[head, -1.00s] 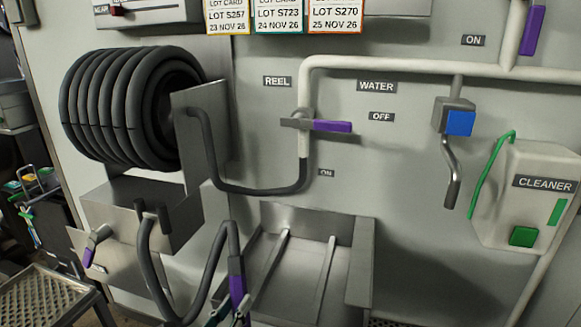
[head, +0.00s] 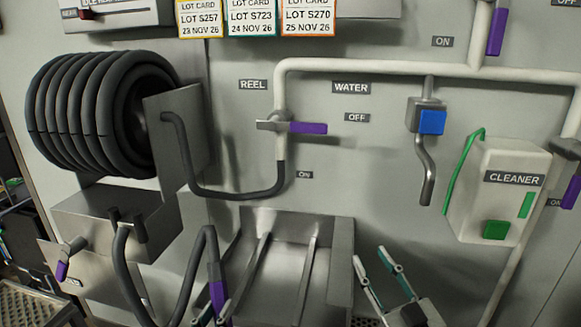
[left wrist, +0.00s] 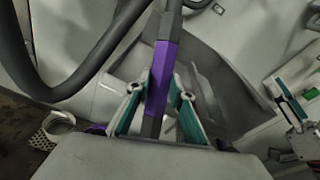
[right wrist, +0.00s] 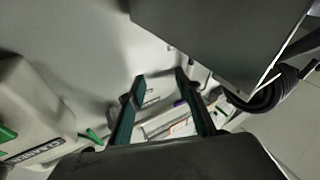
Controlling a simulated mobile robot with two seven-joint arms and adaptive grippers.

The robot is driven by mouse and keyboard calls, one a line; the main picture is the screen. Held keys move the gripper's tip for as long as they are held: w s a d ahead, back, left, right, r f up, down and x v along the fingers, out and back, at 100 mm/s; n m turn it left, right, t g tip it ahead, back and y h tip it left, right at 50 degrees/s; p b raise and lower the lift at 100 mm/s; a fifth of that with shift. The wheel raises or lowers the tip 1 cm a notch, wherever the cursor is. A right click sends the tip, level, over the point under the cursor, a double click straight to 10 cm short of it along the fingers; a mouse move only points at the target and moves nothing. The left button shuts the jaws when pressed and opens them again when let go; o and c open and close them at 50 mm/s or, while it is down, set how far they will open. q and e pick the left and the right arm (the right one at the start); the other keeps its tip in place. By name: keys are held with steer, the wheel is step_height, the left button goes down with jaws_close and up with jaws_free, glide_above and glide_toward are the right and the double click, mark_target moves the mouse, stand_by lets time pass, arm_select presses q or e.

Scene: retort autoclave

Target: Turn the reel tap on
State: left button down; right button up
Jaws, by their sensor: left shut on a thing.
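The reel tap's purple lever (head: 308,128) sits on the white pipe under the REEL label and lies level, pointing right, just below the OFF label (head: 357,118). An ON label (head: 304,175) is lower down. My left gripper (head: 217,308) is shut on the purple grip of the black hose's end (head: 217,291); the left wrist view shows this grip (left wrist: 162,75) between its fingers. My right gripper (head: 374,268) is open and empty, below and right of the tap and apart from it. Its spread fingers also show in the right wrist view (right wrist: 160,78).
The coiled hose reel (head: 95,112) and its steel bracket are left of the tap. A steel tray (head: 340,265) sticks out below. A blue-handled water valve (head: 432,122) and a CLEANER box (head: 498,195) are to the right. The wall around the lever is clear.

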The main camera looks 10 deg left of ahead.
mark_target(317, 129)
steer(key=w+a+r+n+g+y, duration=0.2)
steer(key=a+r+n+g+y, duration=0.8)
steer(key=a+r+n, duration=0.7)
steer(key=w+d+r+n+h, duration=0.1)
steer(key=w+d+r+n, duration=0.1)
steer(key=w+d+r+n+h, duration=0.1)
steer(key=w+d+r+n, duration=0.1)
steer(key=w+r, duration=0.1)
steer(key=w+d+r+n+g+h, duration=0.1)
steer(key=w+d+r+n, duration=0.1)
steer(key=r, duration=0.1)
steer(key=shift+w+d+r+n, duration=0.15)
steer(key=shift+d+r+n, duration=0.1)
steer(key=shift+d+n, duration=0.1)
steer(key=shift+w, duration=0.15)
steer(key=shift+w+a+f, duration=0.1)
steer(key=shift+w+a, duration=0.05)
steer(key=shift+a, duration=0.05)
steer(key=x, duration=1.1)
steer(key=shift+f, duration=0.2)
jaws_close()
